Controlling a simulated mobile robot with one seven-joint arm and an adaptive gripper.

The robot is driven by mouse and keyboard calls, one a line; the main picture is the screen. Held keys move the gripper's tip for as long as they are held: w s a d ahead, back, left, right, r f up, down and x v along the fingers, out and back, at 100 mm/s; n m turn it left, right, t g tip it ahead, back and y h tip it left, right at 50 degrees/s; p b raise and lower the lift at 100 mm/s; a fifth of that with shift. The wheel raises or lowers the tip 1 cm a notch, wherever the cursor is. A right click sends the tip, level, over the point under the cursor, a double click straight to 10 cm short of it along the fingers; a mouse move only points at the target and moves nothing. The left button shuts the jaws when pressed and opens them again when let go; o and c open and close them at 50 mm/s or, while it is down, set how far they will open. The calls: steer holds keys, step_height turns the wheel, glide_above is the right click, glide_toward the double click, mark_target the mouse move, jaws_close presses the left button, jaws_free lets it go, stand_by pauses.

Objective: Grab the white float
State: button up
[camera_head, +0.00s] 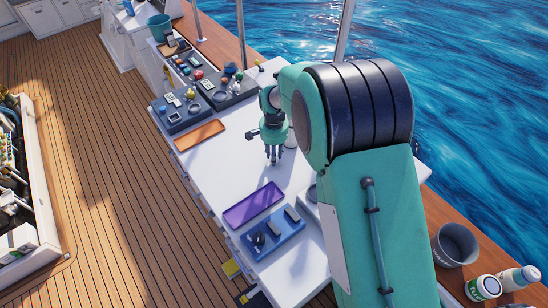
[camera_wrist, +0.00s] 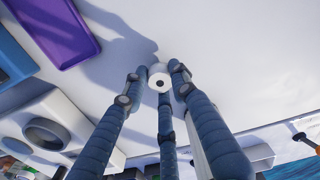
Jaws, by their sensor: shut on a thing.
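The white float (camera_wrist: 159,78) is a small white round piece with a dark hole in its middle. In the wrist view it sits between the fingertips of my gripper (camera_wrist: 158,76), which is shut on it. In the head view my gripper (camera_head: 273,158) points down over the white table (camera_head: 205,172). The float cannot be made out there, being small and screened by the fingers. Whether the float touches the table top cannot be told.
A purple tray (camera_head: 253,205) and a blue block with dark parts (camera_head: 272,236) lie nearer on the table. An orange tray (camera_head: 200,135) and dark trays with small parts (camera_head: 182,110) lie farther back. A grey bucket (camera_head: 455,245) stands right.

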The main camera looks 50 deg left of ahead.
step_height(320, 180, up, 2)
steer(key=shift+r, duration=0.2)
steer(key=s+d, duration=0.2)
steer(key=d, duration=0.2)
steer(key=s+d+r, duration=0.1)
steer(key=s+d, duration=0.2)
steer(key=d, duration=0.2)
steer(key=s+d+p, duration=0.1)
steer(key=s+d, duration=0.1)
steer(key=d, duration=0.3)
steer(key=shift+s+d+r, duration=0.15)
steer(key=shift+r, duration=0.15)
